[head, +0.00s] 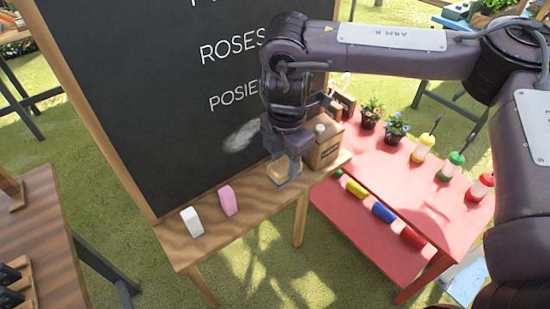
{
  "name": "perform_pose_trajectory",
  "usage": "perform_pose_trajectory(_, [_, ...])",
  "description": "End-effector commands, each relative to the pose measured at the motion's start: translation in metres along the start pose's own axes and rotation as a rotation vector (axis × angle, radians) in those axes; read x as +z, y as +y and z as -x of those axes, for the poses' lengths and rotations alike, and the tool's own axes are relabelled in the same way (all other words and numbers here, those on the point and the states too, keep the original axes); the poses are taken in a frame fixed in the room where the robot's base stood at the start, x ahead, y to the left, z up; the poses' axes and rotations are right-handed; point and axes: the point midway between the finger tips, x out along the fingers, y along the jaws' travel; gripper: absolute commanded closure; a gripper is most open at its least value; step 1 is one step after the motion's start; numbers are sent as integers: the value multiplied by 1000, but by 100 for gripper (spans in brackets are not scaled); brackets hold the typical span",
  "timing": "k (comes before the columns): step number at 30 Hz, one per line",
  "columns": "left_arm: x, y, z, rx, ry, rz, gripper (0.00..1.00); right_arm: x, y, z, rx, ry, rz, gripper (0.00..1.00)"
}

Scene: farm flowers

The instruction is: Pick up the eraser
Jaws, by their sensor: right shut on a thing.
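The eraser (277,174) is a small block with a tan wooden side, at the right part of the wooden ledge below the chalkboard. My right gripper (287,166) points down over it and is shut on it; the fingers hide part of the block. I cannot tell whether the eraser touches the ledge. My left gripper is not in view.
A white block (191,222) and a pink block (228,200) stand on the ledge (262,208). A wooden box (325,150) is close right of my gripper. The chalkboard (150,100) rises behind. A red table (385,170) holds flowerpots and bottles.

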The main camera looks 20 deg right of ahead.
Motion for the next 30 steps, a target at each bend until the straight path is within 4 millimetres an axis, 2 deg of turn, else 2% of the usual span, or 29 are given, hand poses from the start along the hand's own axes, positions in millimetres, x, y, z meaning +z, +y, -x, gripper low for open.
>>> perform_pose_trajectory(9, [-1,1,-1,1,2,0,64,1,-87,0,2,0,0,82])
perform_pose_trajectory(15, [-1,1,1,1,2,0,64,0,-130,1,1,0,-1,82])
perform_pose_trajectory(21, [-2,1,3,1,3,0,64,0,-153,0,0,0,-1,82])
perform_pose_trajectory(30, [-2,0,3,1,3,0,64,0,-159,0,0,0,-1,82])
